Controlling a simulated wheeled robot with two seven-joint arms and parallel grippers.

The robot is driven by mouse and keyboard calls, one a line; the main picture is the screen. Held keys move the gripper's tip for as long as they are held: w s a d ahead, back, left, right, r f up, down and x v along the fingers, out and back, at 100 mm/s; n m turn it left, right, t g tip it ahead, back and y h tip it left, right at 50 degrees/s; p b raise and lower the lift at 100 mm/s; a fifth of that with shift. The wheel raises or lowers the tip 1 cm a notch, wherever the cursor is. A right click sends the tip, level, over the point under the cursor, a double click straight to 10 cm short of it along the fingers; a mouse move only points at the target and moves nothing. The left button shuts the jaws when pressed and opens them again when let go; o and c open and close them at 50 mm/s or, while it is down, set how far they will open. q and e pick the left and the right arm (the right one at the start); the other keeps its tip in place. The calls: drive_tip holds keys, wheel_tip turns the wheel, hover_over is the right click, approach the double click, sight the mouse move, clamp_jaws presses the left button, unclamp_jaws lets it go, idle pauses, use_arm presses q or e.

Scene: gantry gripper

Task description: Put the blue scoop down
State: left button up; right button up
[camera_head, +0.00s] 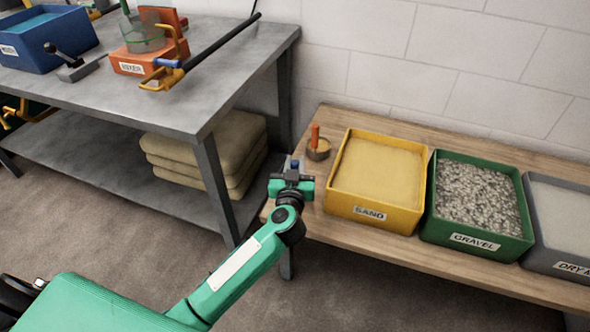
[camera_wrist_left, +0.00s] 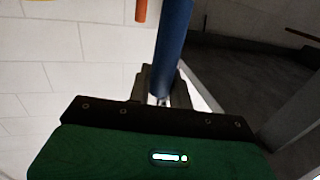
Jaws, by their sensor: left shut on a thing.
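My left gripper (camera_head: 291,176) is over the left end of the wooden bench, just left of the yellow sand box. It is shut on the blue scoop (camera_wrist_left: 173,45), whose blue handle stands up between the fingers in the left wrist view. In the head view only a small blue bit of the scoop (camera_head: 295,164) shows above the gripper; its lower part is hidden. I cannot tell whether the scoop touches the bench. My right gripper is not in view.
A small round pot with an orange handle (camera_head: 315,136) stands close behind the gripper. The sand box (camera_head: 372,214), green gravel box (camera_head: 470,243) and a grey box (camera_head: 565,266) fill the wooden bench (camera_head: 330,232) to the right. A grey metal table (camera_head: 190,110) stands at left.

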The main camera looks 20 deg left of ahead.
use_arm(q)
drive_tip(key=shift+f, duration=0.35)
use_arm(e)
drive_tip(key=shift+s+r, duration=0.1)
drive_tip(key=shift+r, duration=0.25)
use_arm(q)
drive_tip(key=o, duration=0.9)
drive_tip(key=shift+f, duration=0.15)
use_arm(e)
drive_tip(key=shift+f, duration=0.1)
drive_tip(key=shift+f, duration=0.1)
